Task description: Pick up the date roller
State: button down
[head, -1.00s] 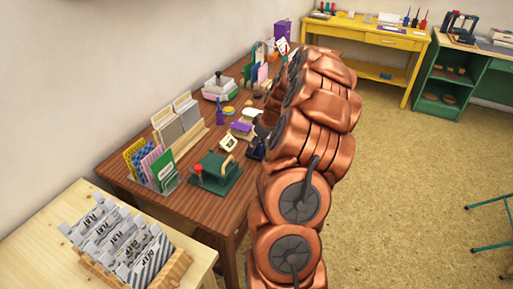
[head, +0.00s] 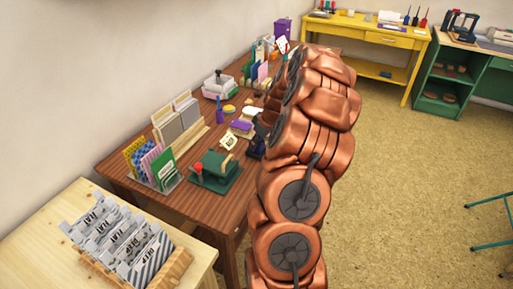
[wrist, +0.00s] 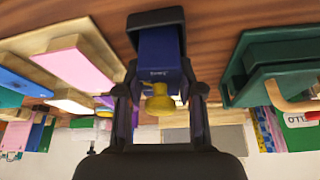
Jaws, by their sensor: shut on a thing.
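A dark blue block with a black end and a yellow knob (wrist: 158,62), apparently the date roller, sits between the fingers of my gripper (wrist: 160,94) in the wrist view. The fingers are shut on it, one on each side. Its black end points toward the brown table; I cannot tell whether it touches the wood.
A green press with a red knob (head: 216,170) stands close by on the brown table (head: 205,205). Card racks (head: 178,122) stand to the left, a stamp on a pink pad (head: 217,84) behind. A purple-topped block (head: 242,126) and cream card (head: 229,142) lie near the gripper.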

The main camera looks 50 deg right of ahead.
jog(key=shift+r+b, duration=0.55)
jog(key=shift+r, duration=1.15)
jog(key=shift+s+a+r, duration=0.1)
jog(key=shift+s+r, duration=0.05)
jog(key=shift+s, duration=0.1)
jog(key=s+a+r+b, duration=0.1)
jog(key=s+a, duration=0.4)
jog(key=s, duration=0.9)
jog(key=shift+s+r+b, duration=0.2)
jog(key=shift+s+b, duration=0.1)
jog(key=shift+b, duration=0.6)
jog(key=shift+a, duration=0.1)
